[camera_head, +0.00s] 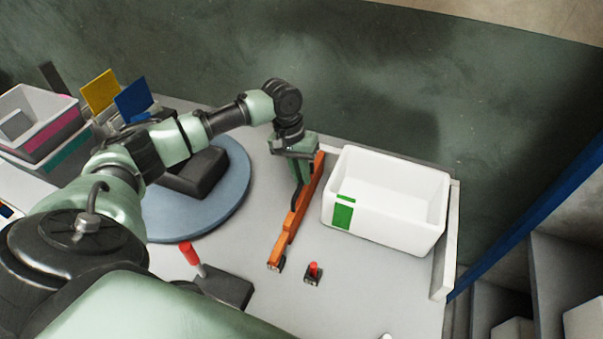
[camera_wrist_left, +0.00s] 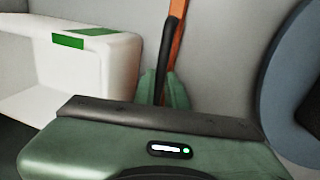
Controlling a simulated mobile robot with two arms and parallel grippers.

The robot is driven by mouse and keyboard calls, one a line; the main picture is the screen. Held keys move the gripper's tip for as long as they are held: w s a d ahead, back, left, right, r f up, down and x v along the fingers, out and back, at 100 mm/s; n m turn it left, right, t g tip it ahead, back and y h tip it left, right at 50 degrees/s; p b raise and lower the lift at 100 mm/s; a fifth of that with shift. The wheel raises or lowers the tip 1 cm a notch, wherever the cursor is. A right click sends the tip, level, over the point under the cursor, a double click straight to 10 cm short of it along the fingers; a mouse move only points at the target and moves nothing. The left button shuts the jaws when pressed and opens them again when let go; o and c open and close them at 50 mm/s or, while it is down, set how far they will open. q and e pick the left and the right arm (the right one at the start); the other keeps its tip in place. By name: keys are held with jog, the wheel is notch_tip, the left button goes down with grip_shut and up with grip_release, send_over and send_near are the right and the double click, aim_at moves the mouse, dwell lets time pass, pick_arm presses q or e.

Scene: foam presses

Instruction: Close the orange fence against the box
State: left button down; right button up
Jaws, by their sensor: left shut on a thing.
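The orange fence (camera_head: 293,222) is a long thin bar on the grey table, left of the box, with a gap between its near part and the box. The box (camera_head: 400,226) is a white open bin with a green label (camera_head: 342,216). My left gripper (camera_head: 297,190) is at the fence's far half, shut on it. In the left wrist view the fence (camera_wrist_left: 177,32) runs up from the gripper (camera_wrist_left: 163,90), whose fingertips are partly hidden by its own body; the box (camera_wrist_left: 115,65) is at the left. My right gripper is not in view.
A round blue-grey turntable (camera_head: 240,190) with a black block (camera_head: 198,172) is left of the fence. A red-topped button (camera_head: 314,270) and a red-handled lever (camera_head: 190,254) are at the front. A raised pale edge (camera_head: 446,255) borders the table at the right.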

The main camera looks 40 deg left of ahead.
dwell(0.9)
pick_arm(q)
jog(key=shift+w+d+r+p, duration=0.1)
jog(key=shift+d+r+p, duration=0.1)
jog(key=shift+d+p, duration=0.15)
jog(key=d+p, duration=0.1)
jog(key=w+d+p, duration=0.1)
jog(key=d, duration=0.1)
jog(key=shift+d+f, duration=0.1)
jog(key=c, duration=1.5)
grip_release()
jog(key=shift+s, duration=0.1)
jog(key=shift+o, duration=0.2)
notch_tip(320, 180, up, 8)
jog(key=a+b, duration=0.1)
jog(key=b, duration=0.1)
jog(key=shift+s+a+f, duration=0.2)
jog(key=shift+a, duration=0.1)
